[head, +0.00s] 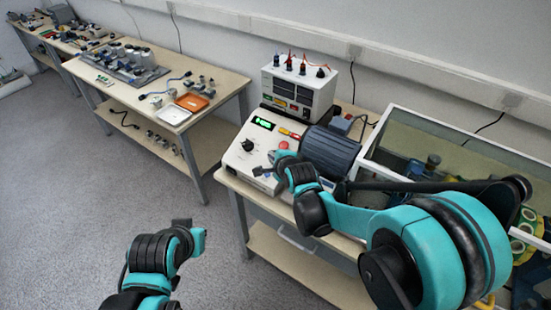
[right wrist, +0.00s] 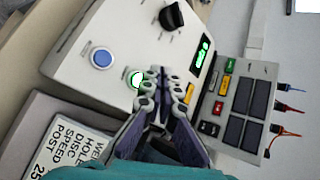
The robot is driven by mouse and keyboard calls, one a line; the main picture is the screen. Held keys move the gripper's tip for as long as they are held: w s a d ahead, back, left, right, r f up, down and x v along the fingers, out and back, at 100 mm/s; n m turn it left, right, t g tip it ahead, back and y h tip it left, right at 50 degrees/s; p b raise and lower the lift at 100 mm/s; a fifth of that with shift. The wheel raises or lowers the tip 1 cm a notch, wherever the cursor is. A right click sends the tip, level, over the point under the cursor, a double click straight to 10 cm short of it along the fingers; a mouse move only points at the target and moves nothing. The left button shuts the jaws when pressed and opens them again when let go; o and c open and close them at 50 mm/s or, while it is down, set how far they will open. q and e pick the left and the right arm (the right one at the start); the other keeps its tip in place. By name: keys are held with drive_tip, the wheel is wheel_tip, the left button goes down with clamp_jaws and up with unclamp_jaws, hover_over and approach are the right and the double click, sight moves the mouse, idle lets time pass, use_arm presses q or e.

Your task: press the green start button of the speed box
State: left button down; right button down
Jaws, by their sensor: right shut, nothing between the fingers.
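The speed box (head: 240,160) is a pale sloped console on the table, with a lit green display (head: 263,124) and a black knob (head: 247,145). Its green start button (right wrist: 136,79) shows in the right wrist view, lit with a pale centre and partly covered by my fingers. In the head view I cannot make it out. My right gripper (right wrist: 155,76) is shut and empty, its fingertips right beside the green button. I cannot tell whether they touch it. My left gripper (head: 184,223) is low over the floor, away from the table; its jaws are unclear.
A blue button (right wrist: 102,58) sits near the green one. A red button (head: 283,145) and a dark motor (head: 330,150) are close to my right gripper. A power supply (head: 300,85) stands behind. A glass-walled case (head: 440,145) is to the right. Another bench (head: 225,85) stands at left.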

drive_tip(key=r, duration=0.1)
drive_tip(key=r+p, duration=0.1)
drive_tip(key=s+a+r+p, duration=0.1)
drive_tip(key=shift+s, duration=0.1)
drive_tip(key=shift+d, duration=0.1)
idle(0.7)
drive_tip(key=s+d+n+g+h, duration=0.1)
drive_tip(key=s+d+n, duration=0.5)
drive_tip(key=s, duration=0.3)
drive_tip(key=s+d+r+n+g+h, duration=0.1)
drive_tip(key=s+d+n, duration=0.5)
drive_tip(key=s, duration=0.3)
drive_tip(key=s+d+r+n+g+h, duration=0.1)
drive_tip(key=s+d+n+g, duration=0.1)
drive_tip(key=s+d+n, duration=0.3)
drive_tip(key=s, duration=0.4)
drive_tip(key=shift+d+n+h, duration=0.3)
drive_tip(key=shift+d+n, duration=0.1)
